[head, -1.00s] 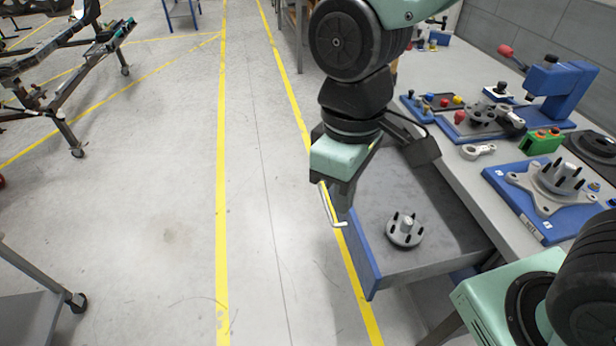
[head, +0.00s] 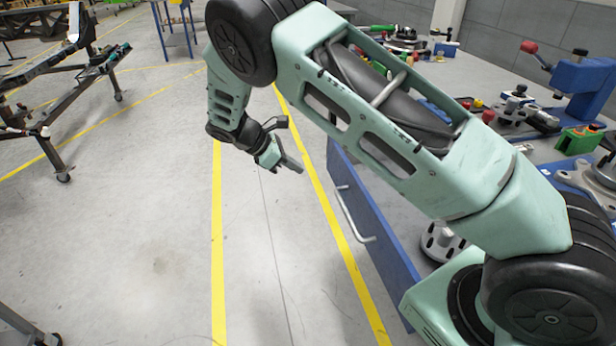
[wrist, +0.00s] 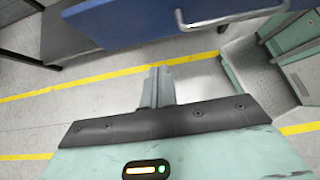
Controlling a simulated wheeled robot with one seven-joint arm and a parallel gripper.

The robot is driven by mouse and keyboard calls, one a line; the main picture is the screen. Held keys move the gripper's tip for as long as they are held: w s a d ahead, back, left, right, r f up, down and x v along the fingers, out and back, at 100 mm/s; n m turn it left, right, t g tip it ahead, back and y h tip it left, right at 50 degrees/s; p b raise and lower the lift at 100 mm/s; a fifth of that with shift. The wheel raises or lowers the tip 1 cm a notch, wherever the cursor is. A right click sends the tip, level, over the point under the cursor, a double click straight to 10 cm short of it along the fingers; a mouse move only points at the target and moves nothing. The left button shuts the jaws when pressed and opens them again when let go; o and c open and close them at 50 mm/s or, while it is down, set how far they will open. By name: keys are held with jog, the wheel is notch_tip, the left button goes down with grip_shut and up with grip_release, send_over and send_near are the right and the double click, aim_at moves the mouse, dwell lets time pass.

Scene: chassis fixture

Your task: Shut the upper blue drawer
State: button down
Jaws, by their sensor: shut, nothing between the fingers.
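The upper blue drawer (head: 375,235) stands pulled out from the bench, its blue front facing the aisle. Its pale bar handle (head: 352,216) is on that front. A grey metal hub with dark studs (head: 436,242) sits inside, partly hidden by my arm. My gripper (head: 297,167) is shut and empty, out in front of the drawer and apart from it, near the far end of its front. In the wrist view my shut fingers (wrist: 158,88) point toward the blue front (wrist: 125,24) and the handle (wrist: 232,22), with floor showing between.
The bench top carries a blue press (head: 580,88), a green block (head: 580,138) and several small parts. A dark frame cart (head: 60,95) stands at the left. The floor (head: 150,230) with yellow lines is clear in front of the drawer.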

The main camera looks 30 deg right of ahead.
aim_at(342, 185)
jog(key=shift+s+d+r+p+x, duration=0.15)
jog(key=shift+d+r+p+x, duration=0.2)
jog(key=shift+x, duration=1.7)
jog(key=shift+s+d+r+p+x, duration=0.1)
jog(key=shift+d+r+p+x, duration=0.2)
jog(key=shift+x, duration=1.75)
jog(key=shift+s+d+r+p+x, duration=0.15)
jog(key=shift+d+r+p+x, duration=0.2)
jog(key=shift+x, duration=1.7)
jog(key=shift+d+r, duration=0.1)
jog(key=shift+r, duration=0.05)
jog(key=s+d, duration=0.3)
jog(key=d, duration=0.7)
jog(key=s+d, duration=0.3)
jog(key=d, duration=0.8)
jog(key=s+d+p, duration=0.1)
jog(key=s+d, duration=0.2)
jog(key=d, duration=0.7)
jog(key=shift+s+d, duration=0.1)
jog(key=shift+d, duration=0.1)
jog(key=shift+s+d, duration=0.1)
jog(key=shift+d, duration=0.2)
